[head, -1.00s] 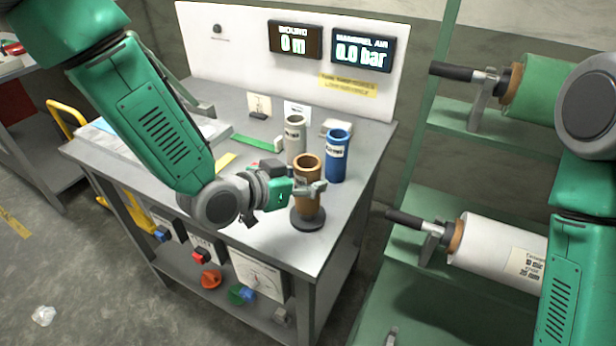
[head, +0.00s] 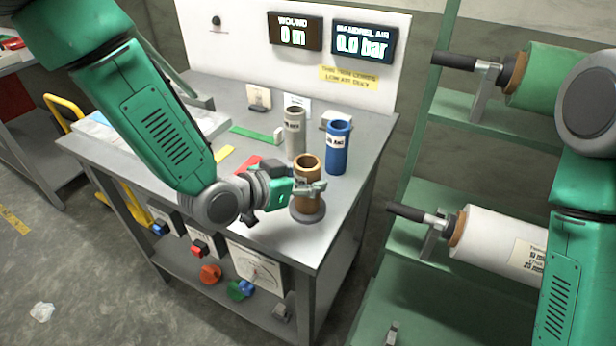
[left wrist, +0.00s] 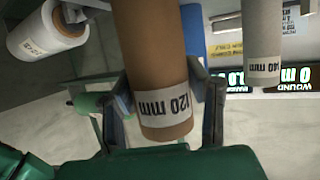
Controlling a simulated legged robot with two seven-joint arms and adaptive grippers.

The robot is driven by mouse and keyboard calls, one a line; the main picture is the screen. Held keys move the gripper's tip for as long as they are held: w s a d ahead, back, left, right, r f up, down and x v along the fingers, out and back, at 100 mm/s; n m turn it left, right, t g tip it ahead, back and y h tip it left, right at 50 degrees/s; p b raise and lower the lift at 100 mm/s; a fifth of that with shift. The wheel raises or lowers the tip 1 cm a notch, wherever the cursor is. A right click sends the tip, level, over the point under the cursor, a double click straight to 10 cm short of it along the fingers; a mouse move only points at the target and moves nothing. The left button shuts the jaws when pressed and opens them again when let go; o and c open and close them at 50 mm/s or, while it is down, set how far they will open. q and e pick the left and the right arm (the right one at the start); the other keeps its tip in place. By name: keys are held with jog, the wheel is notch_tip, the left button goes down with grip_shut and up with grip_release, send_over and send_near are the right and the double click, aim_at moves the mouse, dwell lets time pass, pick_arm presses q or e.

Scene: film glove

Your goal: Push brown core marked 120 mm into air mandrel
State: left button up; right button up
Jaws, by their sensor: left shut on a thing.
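The brown core (head: 306,199) stands roughly upright near the table's front right corner. Its label reading 120 mm shows upside down in the left wrist view (left wrist: 165,110). My left gripper (head: 310,186) is shut on the core, its fingers on either side of the tube. No air mandrel can be made out for certain. My right gripper is out of view; only my right arm shows at the right edge.
A grey tube (head: 295,135) and a blue tube (head: 338,150) stand just behind the core on the grey table (head: 345,215). A green strip (head: 255,134) lies further back. A green rack (head: 470,195) with rolls stands to the right. The mandrel air display (head: 362,40) reads 0.0 bar.

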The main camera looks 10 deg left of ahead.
pick_arm(q)
jog(key=o, duration=1.2)
jog(key=shift+f, duration=0.15)
jog(key=shift+o, duration=0.2)
jog(key=v, duration=1.2)
jog(key=shift+f, duration=0.1)
